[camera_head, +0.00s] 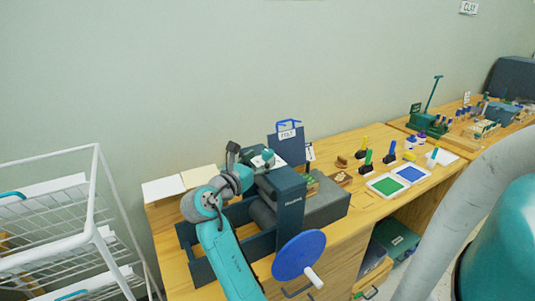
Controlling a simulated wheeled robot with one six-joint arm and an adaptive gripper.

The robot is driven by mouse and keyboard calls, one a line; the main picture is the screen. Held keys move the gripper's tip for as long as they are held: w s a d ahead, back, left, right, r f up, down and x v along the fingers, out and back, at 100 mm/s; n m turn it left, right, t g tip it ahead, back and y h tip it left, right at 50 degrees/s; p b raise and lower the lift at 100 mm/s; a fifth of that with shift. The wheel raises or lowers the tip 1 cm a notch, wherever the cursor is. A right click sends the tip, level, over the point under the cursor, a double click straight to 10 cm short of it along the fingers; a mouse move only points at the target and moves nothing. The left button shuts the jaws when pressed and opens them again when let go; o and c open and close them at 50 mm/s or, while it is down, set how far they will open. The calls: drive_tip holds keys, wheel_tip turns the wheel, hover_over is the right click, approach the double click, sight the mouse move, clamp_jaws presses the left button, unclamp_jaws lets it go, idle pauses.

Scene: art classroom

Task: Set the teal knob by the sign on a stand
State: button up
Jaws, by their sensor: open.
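My arm rises from the bottom and bends over the printing press (291,203). My gripper (249,158) is at the press's upper left, small and partly merged with dark parts behind it; it looks open, with nothing seen in it. A small teal part (267,154), perhaps the knob, shows beside it on the press top; whether they touch I cannot tell. A small white sign (309,152) stands upright just right of the press. A dark blue panel (287,147) with a white label (287,134) stands behind the press. The knob's setting is too small to read.
The press has a large blue wheel (299,255) with a white handle at the front. Ink trays (411,173) and several stamps lie right on the wooden table (345,225). A white wire rack (65,235) stands left. Pale blocks (163,189) lie at the back left.

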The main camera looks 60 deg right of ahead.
sight(267, 151)
drive_tip(key=shift+s+d, duration=0.15)
drive_tip(key=shift+d, duration=2.15)
drive_tip(key=c, duration=1.2)
drive_tip(key=shift+o, duration=0.2)
drive_tip(key=shift+m+g, duration=0.4)
drive_tip(key=shift+g, duration=0.3)
drive_tip(key=m+g+y, duration=0.1)
drive_tip(key=m+g, duration=0.1)
drive_tip(key=g, duration=0.1)
drive_tip(key=m+g+y, duration=0.1)
drive_tip(key=m+g, duration=0.1)
drive_tip(key=g, duration=0.1)
drive_tip(key=m+g+y, duration=0.5)
drive_tip(key=g, duration=0.1)
drive_tip(key=shift+y, duration=0.3)
drive_tip(key=shift+m+y, duration=0.3)
drive_tip(key=shift+m, duration=0.1)
